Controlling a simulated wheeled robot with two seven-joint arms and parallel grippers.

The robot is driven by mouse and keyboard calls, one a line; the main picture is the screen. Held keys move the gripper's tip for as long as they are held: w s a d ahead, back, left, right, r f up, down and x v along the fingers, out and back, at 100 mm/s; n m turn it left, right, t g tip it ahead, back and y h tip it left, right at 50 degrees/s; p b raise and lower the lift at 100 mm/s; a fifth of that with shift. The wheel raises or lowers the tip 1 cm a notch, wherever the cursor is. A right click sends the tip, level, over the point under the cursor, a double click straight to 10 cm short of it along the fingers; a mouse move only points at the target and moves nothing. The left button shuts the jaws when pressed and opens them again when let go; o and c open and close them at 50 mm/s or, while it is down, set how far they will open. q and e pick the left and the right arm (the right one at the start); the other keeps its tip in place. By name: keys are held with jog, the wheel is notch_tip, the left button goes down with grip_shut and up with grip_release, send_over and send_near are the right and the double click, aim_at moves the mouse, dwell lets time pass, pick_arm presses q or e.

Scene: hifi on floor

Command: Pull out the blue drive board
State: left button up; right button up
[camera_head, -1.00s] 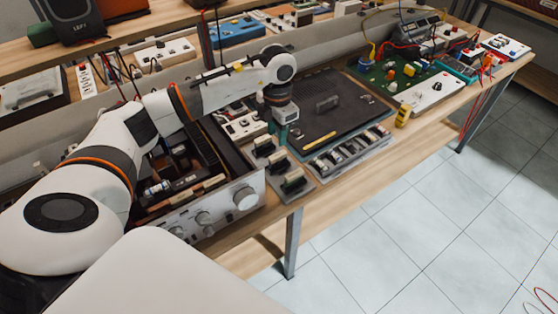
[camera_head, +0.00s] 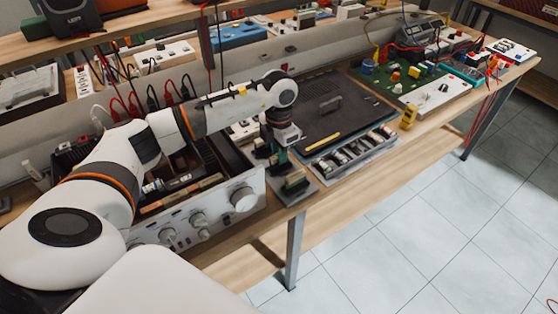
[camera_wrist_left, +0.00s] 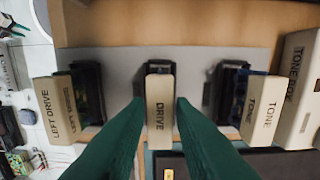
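In the left wrist view, a board with a beige label reading DRIVE (camera_wrist_left: 159,120) stands in the middle of a grey base (camera_wrist_left: 200,62). Its board colour is hidden. My left gripper (camera_wrist_left: 160,100) has its green fingers on both sides of this label, with narrow gaps visible. A LEFT DRIVE board (camera_wrist_left: 56,108) with a greenish edge stands to the left. A TONE board (camera_wrist_left: 261,106) with a blue edge stands to the right. In the head view, my left gripper (camera_head: 279,154) points down over the board stand (camera_head: 305,192), partly hiding it. My right gripper is out of view.
The open hi-fi chassis (camera_head: 215,215) with knobs stands just left of the stand. A dark mat (camera_head: 322,105) and a tray of parts (camera_head: 350,152) lie to the right. Another beige TONE-labelled piece (camera_wrist_left: 300,90) is at the wrist view's right edge.

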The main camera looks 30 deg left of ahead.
pick_arm(q)
grip_shut()
jog(key=shift+r, duration=0.2)
dwell(0.3)
jog(key=shift+r+p, duration=2.5)
jog(key=shift+r, duration=1.15)
